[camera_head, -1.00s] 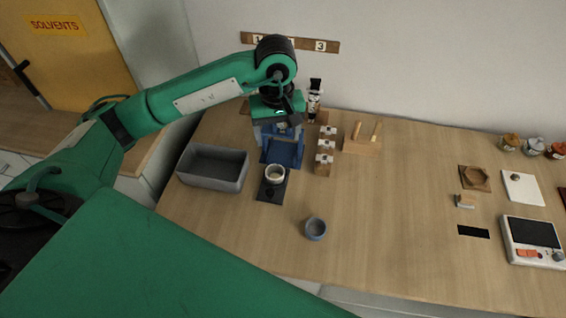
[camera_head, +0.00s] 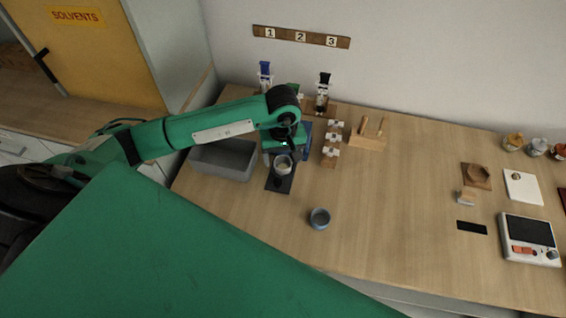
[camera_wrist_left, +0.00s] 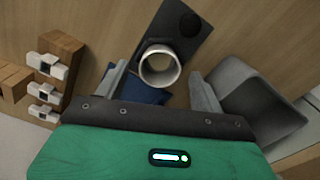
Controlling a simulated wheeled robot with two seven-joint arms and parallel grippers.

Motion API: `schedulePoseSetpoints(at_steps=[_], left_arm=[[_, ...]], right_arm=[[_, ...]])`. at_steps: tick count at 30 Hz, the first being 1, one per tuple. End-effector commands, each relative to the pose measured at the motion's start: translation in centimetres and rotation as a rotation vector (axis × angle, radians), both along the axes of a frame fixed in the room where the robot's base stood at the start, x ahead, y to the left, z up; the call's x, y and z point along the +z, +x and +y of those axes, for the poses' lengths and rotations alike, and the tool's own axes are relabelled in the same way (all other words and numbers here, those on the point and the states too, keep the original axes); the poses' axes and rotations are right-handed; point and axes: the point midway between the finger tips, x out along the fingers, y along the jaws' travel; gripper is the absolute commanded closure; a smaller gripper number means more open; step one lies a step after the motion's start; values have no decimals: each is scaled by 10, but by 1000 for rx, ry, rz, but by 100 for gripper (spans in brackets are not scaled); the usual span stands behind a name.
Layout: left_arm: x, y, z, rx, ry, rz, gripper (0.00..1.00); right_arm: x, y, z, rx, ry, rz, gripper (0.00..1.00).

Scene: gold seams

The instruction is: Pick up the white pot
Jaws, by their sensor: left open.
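The white pot (camera_head: 283,167) stands upright on a dark mat (camera_head: 281,183) near the left of the table. It looks like a round open cup, and the left wrist view shows its round rim (camera_wrist_left: 160,68). My left gripper (camera_head: 283,157) is open just above and behind the pot. In the left wrist view its two fingers (camera_wrist_left: 159,76) stand on either side of the pot with gaps, not visibly touching it. My right gripper is not in view.
A grey bin (camera_head: 225,160) stands left of the pot. A wooden rack with white clips (camera_head: 332,143) stands to the right, behind it a nutcracker figure (camera_head: 323,92). A small blue-grey bowl (camera_head: 319,218) sits in front.

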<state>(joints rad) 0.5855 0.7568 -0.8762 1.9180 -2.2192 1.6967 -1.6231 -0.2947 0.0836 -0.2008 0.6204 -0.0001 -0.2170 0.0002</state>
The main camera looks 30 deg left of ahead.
Motion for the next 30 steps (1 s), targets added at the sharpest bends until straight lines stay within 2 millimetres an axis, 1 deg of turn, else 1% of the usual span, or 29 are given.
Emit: schedulePoseSetpoints(at_steps=[1,4,11,12,14,15,17,18,19,30], left_arm=[[-6,-1,-1,0,-1,3,31],[-14,-1,-1,-1,0,2,31],[-16,0,-1,-2,-1,-1,31],[-16,0,-1,-1,-1,-1,35],[-16,0,-1,-1,-1,-1,46],[-16,0,-1,-1,-1,-1,54],[-16,0,-1,-1,0,0,66],[-16,0,-1,-1,0,0,74],[-16,0,-1,-1,0,0,78],[-14,0,-1,-1,-1,-1,78]], right_arm=[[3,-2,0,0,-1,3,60],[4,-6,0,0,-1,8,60],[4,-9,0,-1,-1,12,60],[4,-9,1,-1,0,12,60],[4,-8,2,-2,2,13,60],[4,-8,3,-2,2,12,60],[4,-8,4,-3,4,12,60],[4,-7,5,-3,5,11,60],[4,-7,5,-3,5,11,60],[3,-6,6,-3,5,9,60]])
